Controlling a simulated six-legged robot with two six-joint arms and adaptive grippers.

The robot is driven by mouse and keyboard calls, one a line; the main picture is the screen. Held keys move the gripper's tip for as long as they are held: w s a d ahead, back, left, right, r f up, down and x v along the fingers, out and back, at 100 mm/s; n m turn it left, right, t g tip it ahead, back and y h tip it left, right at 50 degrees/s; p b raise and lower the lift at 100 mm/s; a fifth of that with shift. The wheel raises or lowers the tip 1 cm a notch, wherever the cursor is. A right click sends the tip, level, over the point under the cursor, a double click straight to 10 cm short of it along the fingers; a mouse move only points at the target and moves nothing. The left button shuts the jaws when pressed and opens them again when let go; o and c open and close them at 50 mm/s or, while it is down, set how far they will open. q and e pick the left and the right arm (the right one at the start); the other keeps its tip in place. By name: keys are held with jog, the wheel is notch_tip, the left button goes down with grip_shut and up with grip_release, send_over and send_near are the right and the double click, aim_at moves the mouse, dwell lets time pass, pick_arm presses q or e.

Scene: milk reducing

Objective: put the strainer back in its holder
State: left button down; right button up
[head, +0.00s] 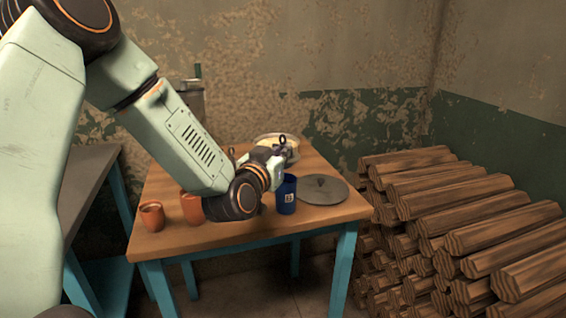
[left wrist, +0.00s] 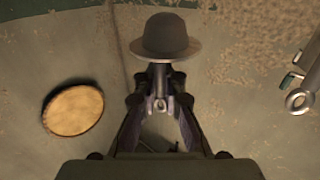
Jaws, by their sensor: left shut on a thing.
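My left gripper (head: 277,153) is above the far part of the table, behind the blue cup. In the left wrist view, my left gripper (left wrist: 159,82) is shut on the slim handle of the strainer (left wrist: 166,38). The strainer shows as a dark, rounded bowl with a wide rim, just beyond the fingertips. A ring-shaped end shows between the fingers. In the head view, the gripper and arm hide most of the strainer. I cannot tell for certain which thing is the holder. My right gripper is not in view.
A blue cup (head: 286,196), a grey round lid (head: 323,188) and orange cups (head: 152,216) stand on the wooden table (head: 240,232). A pale-filled pan (head: 265,139) is behind the gripper. A metal vessel (head: 192,98) stands at back left. Stacked logs (head: 450,215) fill the right.

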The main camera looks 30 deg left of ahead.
aim_at(282, 135)
pick_arm(q)
notch_tip(282, 135, up, 4)
jog(key=shift+f+p, duration=0.1)
jog(key=shift+p, duration=0.4)
jog(key=shift+r, duration=0.6)
jog(key=s+d+f+m+h, duration=0.2)
jog(key=s+d+m+h, duration=0.3)
jog(key=d, duration=0.5)
jog(key=s+d+f+m+g+h, duration=0.1)
jog(key=s+d+f+h, duration=0.2)
jog(key=s+f, duration=0.3)
jog(key=s+d+f+m+g+h, duration=0.1)
jog(key=s+d+f+h, duration=0.3)
jog(key=f, duration=0.6)
jog(key=shift+s+d+f+m, duration=0.4)
jog(key=shift+s+d, duration=0.15)
jog(key=shift+s, duration=0.5)
jog(key=shift+r, duration=0.1)
